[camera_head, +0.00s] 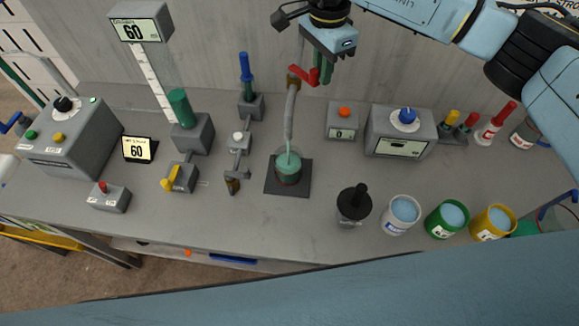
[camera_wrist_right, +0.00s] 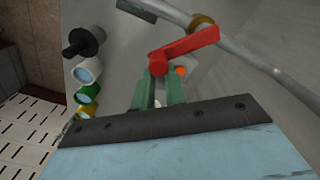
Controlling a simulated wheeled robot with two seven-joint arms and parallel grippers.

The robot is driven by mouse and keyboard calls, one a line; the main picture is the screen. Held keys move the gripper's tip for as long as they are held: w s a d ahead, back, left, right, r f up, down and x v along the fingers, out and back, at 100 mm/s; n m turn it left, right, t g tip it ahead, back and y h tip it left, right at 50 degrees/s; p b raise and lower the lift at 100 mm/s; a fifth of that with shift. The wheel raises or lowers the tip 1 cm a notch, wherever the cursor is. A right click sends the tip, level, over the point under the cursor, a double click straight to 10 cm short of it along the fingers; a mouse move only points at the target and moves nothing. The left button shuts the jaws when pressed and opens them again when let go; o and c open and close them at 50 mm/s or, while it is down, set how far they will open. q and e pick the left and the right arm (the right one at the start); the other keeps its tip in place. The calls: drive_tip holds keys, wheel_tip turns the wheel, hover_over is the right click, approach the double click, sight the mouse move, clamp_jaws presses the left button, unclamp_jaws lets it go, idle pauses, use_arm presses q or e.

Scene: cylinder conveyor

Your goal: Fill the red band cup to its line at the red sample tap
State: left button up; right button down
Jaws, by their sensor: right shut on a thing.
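The cup (camera_head: 289,176) stands under the tap's spout on a dark square pad (camera_head: 272,186), with green liquid in it. A thin green stream runs from the spout into it. I cannot make out a red band or the fill line. The tap (camera_head: 291,105) is a grey pipe with a red lever (camera_head: 301,76) at its top; the lever also shows in the right wrist view (camera_wrist_right: 190,45). My right gripper (camera_head: 325,74) is shut on the lever; its green fingers (camera_wrist_right: 158,88) meet the lever's near end. My left gripper is not in view.
Grey boxes (camera_head: 398,132) stand behind. Valve fixtures (camera_head: 193,135) stand to the left. The front middle of the bench is clear.

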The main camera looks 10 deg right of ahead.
drive_tip(key=shift+w+d+r+n+b, duration=0.15)
drive_tip(key=shift+w+n+b, duration=0.65)
drive_tip(key=shift+n, duration=0.7)
drive_tip(key=shift+w+d+n+b, duration=0.2)
drive_tip(key=shift+w+n+b, duration=0.55)
drive_tip(key=shift+n, duration=0.75)
drive_tip(key=shift+w+d+r+n+b, duration=0.15)
drive_tip(key=shift+w+n+b, duration=0.4)
drive_tip(key=shift+w+n, duration=0.7)
drive_tip(key=c, duration=1.9)
unclamp_jaws()
drive_tip(key=shift+s+n, duration=0.25)
drive_tip(key=o, duration=0.5)
drive_tip(key=shift+w+a+f, duration=0.2)
drive_tip(key=shift+w+a, duration=0.1)
drive_tip(key=shift+a, duration=0.05)
drive_tip(key=shift+o, duration=1.2)
drive_tip(key=shift+d, duration=0.1)
drive_tip(key=o, duration=0.5)
drive_tip(key=shift+s+d, duration=0.2)
drive_tip(key=shift+d, duration=0.2)
drive_tip(key=o, duration=0.5)
drive_tip(key=shift+a+f, duration=0.1)
drive_tip(key=shift+a, duration=0.1)
drive_tip(key=shift+c, duration=0.2)
